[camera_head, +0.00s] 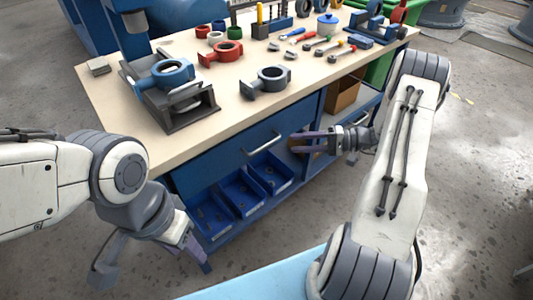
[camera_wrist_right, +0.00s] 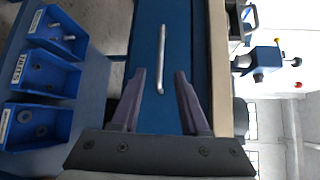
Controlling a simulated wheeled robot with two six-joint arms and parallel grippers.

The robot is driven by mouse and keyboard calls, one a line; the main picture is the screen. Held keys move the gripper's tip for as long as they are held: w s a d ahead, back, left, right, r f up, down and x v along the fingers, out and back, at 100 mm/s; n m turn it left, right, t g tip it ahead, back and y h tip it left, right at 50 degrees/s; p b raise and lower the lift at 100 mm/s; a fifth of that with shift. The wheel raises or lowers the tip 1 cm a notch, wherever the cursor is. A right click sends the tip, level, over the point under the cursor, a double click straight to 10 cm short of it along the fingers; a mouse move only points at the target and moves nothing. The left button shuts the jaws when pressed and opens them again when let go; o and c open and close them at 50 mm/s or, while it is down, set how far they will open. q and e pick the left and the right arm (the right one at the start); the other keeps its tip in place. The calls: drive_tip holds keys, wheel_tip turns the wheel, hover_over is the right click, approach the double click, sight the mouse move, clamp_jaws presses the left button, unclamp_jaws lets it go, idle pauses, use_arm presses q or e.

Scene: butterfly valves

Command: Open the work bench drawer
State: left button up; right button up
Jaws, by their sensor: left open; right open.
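The work bench (camera_head: 120,110) has a blue drawer front (camera_head: 225,165) below its light top, and the drawer looks shut. A silver bar handle (camera_head: 262,143) is on that front. My right gripper (camera_head: 293,143) is open and empty, to the right of the handle in the head view. In the right wrist view the handle (camera_wrist_right: 161,60) stands ahead, lined up between the two fingers of the open right gripper (camera_wrist_right: 159,74); I cannot tell the exact gap. My left gripper (camera_head: 150,272) is open and empty, low in front of the bench's left end.
Blue bins (camera_head: 243,197) with small parts sit below the drawer. A cardboard box (camera_head: 343,93) is on the bench's right side shelf. Valve bodies, a vise-like fixture (camera_head: 180,105) and tools (camera_head: 310,42) lie on the top. Floor is free in front.

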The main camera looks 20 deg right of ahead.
sight(267, 143)
drive_tip(key=x, duration=1)
drive_tip(key=shift+a+b, duration=0.15)
drive_tip(key=shift+b, duration=0.2)
clamp_jaws()
idle(0.9)
